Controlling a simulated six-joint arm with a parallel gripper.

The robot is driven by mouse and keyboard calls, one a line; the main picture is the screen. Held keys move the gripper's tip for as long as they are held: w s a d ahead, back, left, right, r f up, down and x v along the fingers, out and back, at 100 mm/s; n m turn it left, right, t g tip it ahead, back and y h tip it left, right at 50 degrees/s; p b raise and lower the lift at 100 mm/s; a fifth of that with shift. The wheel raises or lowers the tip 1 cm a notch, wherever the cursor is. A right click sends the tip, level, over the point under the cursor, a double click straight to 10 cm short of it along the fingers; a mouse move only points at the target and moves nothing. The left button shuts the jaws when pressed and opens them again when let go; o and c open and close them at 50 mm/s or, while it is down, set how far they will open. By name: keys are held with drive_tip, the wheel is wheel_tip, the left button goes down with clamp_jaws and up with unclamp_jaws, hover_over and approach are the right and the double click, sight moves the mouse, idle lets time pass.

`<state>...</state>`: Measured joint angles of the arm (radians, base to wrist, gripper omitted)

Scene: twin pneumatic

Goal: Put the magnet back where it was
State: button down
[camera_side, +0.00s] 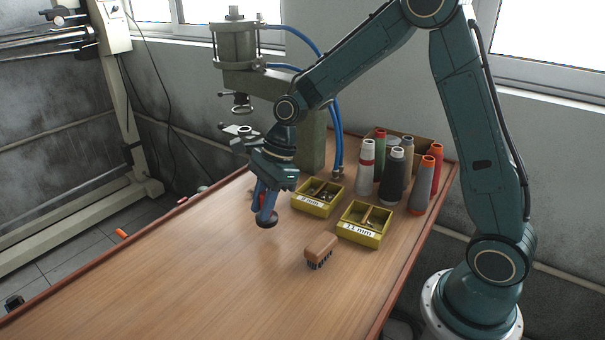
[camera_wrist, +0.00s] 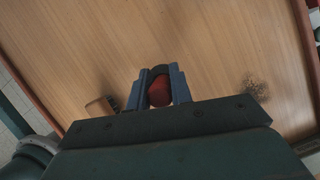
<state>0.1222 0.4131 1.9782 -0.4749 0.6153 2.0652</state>
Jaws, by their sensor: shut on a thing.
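My gripper (camera_side: 266,205) is shut on the magnet, with blue fingers on both sides of its red grip. In the wrist view the red part of the magnet (camera_wrist: 160,92) shows between the fingertips (camera_wrist: 161,88). Its dark round face (camera_side: 267,220) points down in the side view and appears a little above the table; the exact gap is hard to tell. The fingers hide part of the grip.
A wooden brush (camera_side: 321,247) lies to the right. Yellow boxes marked 8 mm (camera_side: 312,210) and 11 mm (camera_side: 352,233) stand behind, near thread cones (camera_side: 392,175). A pneumatic press (camera_side: 237,50) rises at the back. Dark specks (camera_wrist: 255,88) lie on the table (camera_side: 170,280); its front left is clear.

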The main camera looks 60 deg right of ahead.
drive_tip(key=shift+f, duration=1.95)
drive_tip(key=shift+f, duration=0.2)
drive_tip(key=c, duration=1.3)
unclamp_jaws()
drive_tip(key=shift+o, duration=0.2)
drive_tip(key=shift+r, duration=0.1)
drive_tip(key=v, duration=1.2)
drive_tip(key=shift+r, duration=0.1)
